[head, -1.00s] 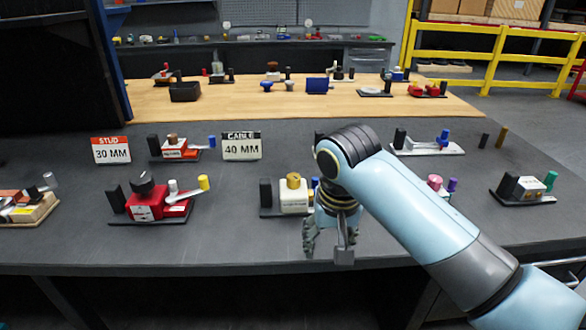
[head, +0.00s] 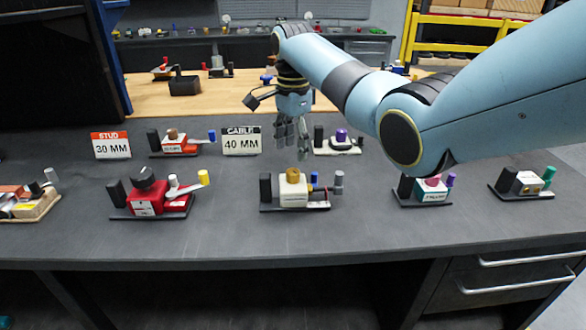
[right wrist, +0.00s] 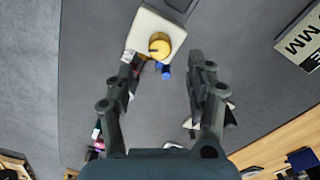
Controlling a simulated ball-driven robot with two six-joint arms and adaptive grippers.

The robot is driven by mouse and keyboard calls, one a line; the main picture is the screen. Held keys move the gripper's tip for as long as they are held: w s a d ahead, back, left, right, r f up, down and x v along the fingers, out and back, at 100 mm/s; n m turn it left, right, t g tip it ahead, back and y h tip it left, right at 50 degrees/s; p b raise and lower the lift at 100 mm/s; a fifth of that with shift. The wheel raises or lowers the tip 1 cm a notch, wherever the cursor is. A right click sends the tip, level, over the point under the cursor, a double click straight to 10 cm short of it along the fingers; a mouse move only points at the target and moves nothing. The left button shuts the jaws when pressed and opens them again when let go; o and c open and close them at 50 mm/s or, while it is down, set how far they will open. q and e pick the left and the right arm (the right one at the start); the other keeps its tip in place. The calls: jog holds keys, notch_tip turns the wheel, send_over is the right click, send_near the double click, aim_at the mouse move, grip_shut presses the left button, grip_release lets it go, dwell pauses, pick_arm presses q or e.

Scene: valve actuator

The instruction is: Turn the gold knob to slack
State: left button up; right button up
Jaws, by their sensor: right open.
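The gold knob (head: 293,175) sits on top of a cream valve body (head: 293,195) on a dark base plate in the middle of the dark bench. A black block stands at the body's left, and a blue peg and a grey post at its right. My right gripper (head: 292,147) hangs fingers down above and behind the knob in the head view, apart from it. In the right wrist view the gripper (right wrist: 162,58) is open and empty, with the knob (right wrist: 160,47) showing between and just past its fingertips. My left gripper is not in view.
A red actuator (head: 146,203) stands to the left and a teal-and-white one (head: 432,188) to the right. Signs reading stud 30 MM (head: 111,145) and cable 40 MM (head: 241,142) stand behind. The front bench strip is clear.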

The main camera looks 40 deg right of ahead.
aim_at(293, 170)
notch_tip(293, 170, down, 7)
jog(key=shift+r, duration=0.1)
jog(key=shift+c, duration=0.3)
grip_shut()
